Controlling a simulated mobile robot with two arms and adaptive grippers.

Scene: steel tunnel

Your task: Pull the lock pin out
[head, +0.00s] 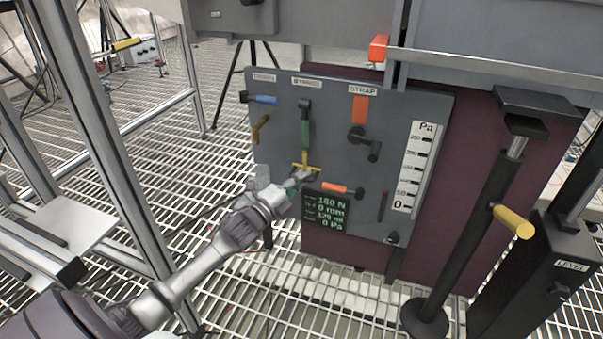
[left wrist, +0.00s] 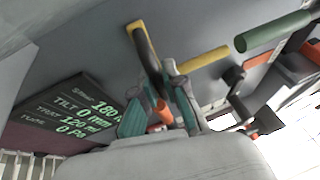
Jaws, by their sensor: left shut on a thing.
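A grey panel (head: 283,88) stands in front of me with several handles on it. A yellow T-shaped handle (head: 305,157), which looks like the lock pin, sits low on the panel below a green grip (head: 304,133). My left gripper (head: 301,176) is shut on its crossbar, reaching in from the lower left. In the left wrist view the yellow shaft (left wrist: 205,59) runs right from between the fingers (left wrist: 165,85) towards the green grip (left wrist: 272,33). The fingers hide part of the crossbar. My right gripper is not in view.
An orange handle (head: 334,187) and a dark display (head: 325,212) are close beside the gripper. A black post (head: 465,235) with a yellow grip stands right.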

